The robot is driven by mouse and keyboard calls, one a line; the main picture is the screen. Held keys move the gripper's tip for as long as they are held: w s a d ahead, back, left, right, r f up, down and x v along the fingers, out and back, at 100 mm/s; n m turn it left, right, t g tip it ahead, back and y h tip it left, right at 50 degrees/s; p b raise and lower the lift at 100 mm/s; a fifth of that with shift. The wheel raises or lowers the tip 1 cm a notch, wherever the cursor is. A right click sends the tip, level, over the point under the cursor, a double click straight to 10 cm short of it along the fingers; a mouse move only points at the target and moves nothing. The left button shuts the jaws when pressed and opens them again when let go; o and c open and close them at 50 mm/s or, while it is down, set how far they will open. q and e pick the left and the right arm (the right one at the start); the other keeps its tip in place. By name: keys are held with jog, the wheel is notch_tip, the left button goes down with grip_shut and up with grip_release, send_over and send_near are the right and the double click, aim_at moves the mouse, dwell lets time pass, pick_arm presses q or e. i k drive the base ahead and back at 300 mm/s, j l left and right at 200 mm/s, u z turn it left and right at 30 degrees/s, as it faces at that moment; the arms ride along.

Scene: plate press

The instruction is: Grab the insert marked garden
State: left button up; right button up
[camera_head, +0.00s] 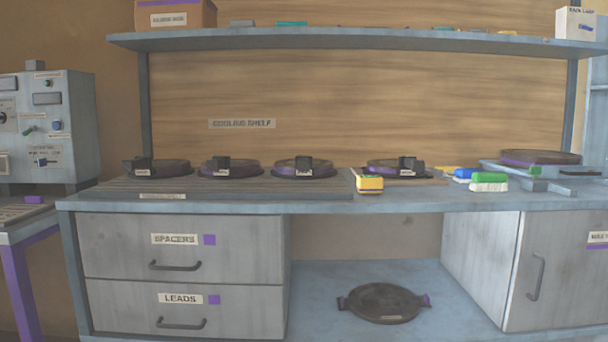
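Several round dark inserts with purple rims and black block handles lie on the workbench. One is at the far left (172,168), one is beside it (245,171), one is in the middle (318,171), and one is right of centre (388,170). Each has a small label at its front, too small to read, so I cannot tell which is marked garden. Another round dark plate (384,302) with purple side tabs lies on the lower shelf, its label also unreadable. Neither of my grippers is in view.
A yellow block (370,185) sits at the bench's front edge, with green and blue blocks (488,180) further right. A round purple-rimmed plate (540,157) rests at the right end. Drawers (184,245) and a cabinet door (560,270) are closed. A shelf (350,41) overhangs the bench. A control box (45,125) stands left.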

aim_at(302, 167)
jog(key=i+l, duration=0.1)
jog(key=l, duration=0.4)
jog(key=i+l, duration=0.1)
jog(key=l, duration=0.45)
jog(key=i+l, duration=0.1)
jog(key=l, duration=0.4)
jog(key=i+l, duration=0.1)
jog(key=l, duration=0.45)
